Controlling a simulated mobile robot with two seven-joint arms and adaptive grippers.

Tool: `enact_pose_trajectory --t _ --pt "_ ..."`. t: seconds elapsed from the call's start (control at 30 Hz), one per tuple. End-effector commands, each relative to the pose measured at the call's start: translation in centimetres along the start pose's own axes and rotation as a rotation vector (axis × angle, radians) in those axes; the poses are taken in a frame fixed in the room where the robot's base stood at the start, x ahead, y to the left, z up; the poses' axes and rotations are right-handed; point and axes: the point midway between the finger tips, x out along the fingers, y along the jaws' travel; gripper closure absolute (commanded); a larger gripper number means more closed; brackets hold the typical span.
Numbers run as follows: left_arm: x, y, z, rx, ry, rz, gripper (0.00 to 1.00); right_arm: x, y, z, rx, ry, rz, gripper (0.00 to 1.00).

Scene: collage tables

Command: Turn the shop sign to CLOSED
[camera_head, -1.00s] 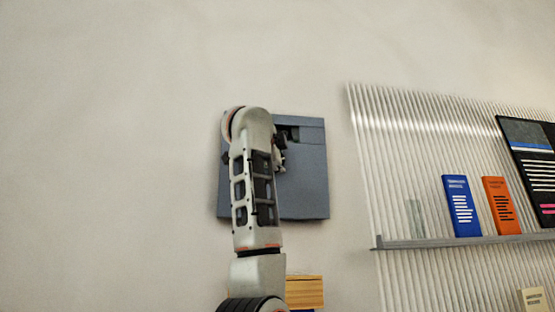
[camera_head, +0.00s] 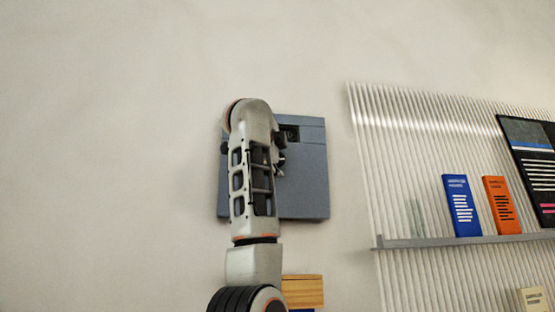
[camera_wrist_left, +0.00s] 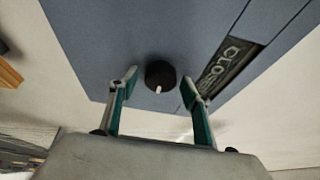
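The shop sign is a blue-grey square panel (camera_head: 305,190) on the wall, partly hidden behind my left arm in the head view. The left wrist view shows the panel (camera_wrist_left: 120,30) close up, with a round black knob (camera_wrist_left: 160,74) bearing a white mark. A dark window (camera_wrist_left: 228,68) in the panel shows pale tilted letters that look like part of "CLOSED"; the window (camera_head: 288,133) is too small to read in the head view. My left gripper (camera_wrist_left: 159,86) is open, one finger on each side of the knob, with gaps visible. My right gripper is not in view.
A ribbed white panel with a grey shelf (camera_head: 460,241) stands to the right, holding a blue booklet (camera_head: 461,205) and an orange booklet (camera_head: 501,205). A wooden block (camera_head: 303,291) is below the sign. The wall left of the sign is bare.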

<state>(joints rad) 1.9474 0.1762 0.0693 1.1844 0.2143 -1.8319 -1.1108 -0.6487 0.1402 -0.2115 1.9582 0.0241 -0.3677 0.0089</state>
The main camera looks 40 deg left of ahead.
Motion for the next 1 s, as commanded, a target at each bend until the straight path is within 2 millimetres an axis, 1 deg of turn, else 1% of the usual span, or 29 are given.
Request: enact_pose_trajectory --t 0.27,0.37,0.43,0.57,0.8,0.9,1.0 --pt "0.0 0.0 0.0 -0.001 0.0 -0.001 0.52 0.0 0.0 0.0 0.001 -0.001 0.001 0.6" --pt "-0.4 -0.1 -0.1 -0.001 0.001 -0.002 0.52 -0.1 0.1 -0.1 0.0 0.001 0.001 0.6" --pt "-1.0 -0.1 -0.1 0.0 0.001 -0.002 0.52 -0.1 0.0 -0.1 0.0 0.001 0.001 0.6" --pt "-3.2 -0.1 -0.1 -0.002 0.003 -0.004 0.52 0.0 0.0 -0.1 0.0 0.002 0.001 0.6" --pt "-8.2 -0.2 -0.1 -0.003 0.003 -0.006 0.52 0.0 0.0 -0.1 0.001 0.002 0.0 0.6" --pt "-9.8 -0.1 -0.1 -0.003 0.003 -0.003 0.52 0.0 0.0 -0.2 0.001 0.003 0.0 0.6" --pt "-11.0 -0.1 -0.1 -0.002 0.002 -0.003 0.52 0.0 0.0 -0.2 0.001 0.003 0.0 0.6"
